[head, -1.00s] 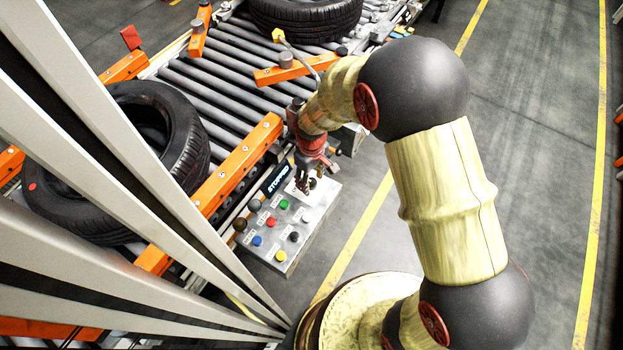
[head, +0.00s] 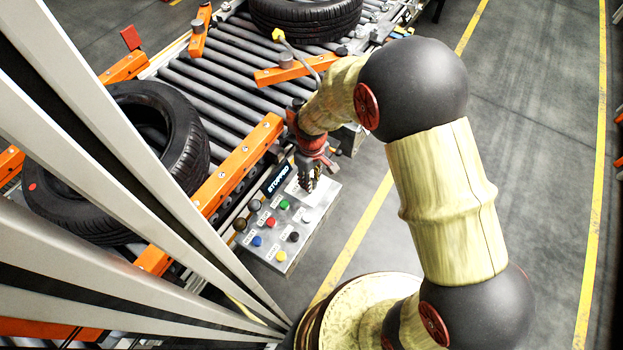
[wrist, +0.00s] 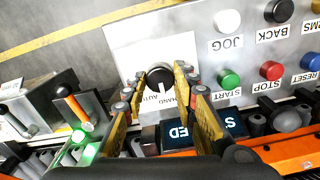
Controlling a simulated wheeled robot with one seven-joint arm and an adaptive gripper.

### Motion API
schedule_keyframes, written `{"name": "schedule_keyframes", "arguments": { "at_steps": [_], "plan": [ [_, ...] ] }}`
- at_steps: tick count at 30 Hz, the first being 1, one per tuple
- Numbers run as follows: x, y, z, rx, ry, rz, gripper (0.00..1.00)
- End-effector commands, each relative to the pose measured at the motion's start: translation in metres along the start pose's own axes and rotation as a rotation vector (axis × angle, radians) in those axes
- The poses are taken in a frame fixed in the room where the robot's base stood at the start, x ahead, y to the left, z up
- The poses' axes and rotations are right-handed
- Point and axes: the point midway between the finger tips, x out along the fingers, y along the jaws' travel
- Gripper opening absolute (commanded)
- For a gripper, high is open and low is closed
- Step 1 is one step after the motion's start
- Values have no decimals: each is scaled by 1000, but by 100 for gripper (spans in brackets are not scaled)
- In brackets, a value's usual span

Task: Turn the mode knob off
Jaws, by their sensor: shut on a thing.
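The mode knob (wrist: 159,77) is a round black knob on a white plate of the control panel (head: 290,255). In the wrist view it sits between the two fingertips of my gripper (wrist: 158,82), and a pale mark on it points toward the bottom of the picture. My gripper is shut on the knob. In the head view my gripper (head: 308,178) reaches down to the panel's upper end and hides the knob. The panel display (head: 277,180) reads "STOPPED".
Green START (wrist: 229,79), red STOP (wrist: 271,71), white JOG (wrist: 227,21) and black BACK (wrist: 277,12) buttons lie right of the knob. An orange rail (head: 238,166) and roller conveyor with tyres (head: 186,140) stand behind. Open floor (head: 540,130) lies to the right.

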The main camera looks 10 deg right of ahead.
Motion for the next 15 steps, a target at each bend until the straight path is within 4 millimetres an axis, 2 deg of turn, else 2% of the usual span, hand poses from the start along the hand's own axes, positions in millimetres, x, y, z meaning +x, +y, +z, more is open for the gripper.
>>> {"name": "schedule_keyframes", "arguments": {
  "at_steps": [8, 15],
  "plan": [
    [0, 0, 0, -66, 0, 0, 3],
    [0, 0, 0, -231, 0, 0, 3]
  ]
}}
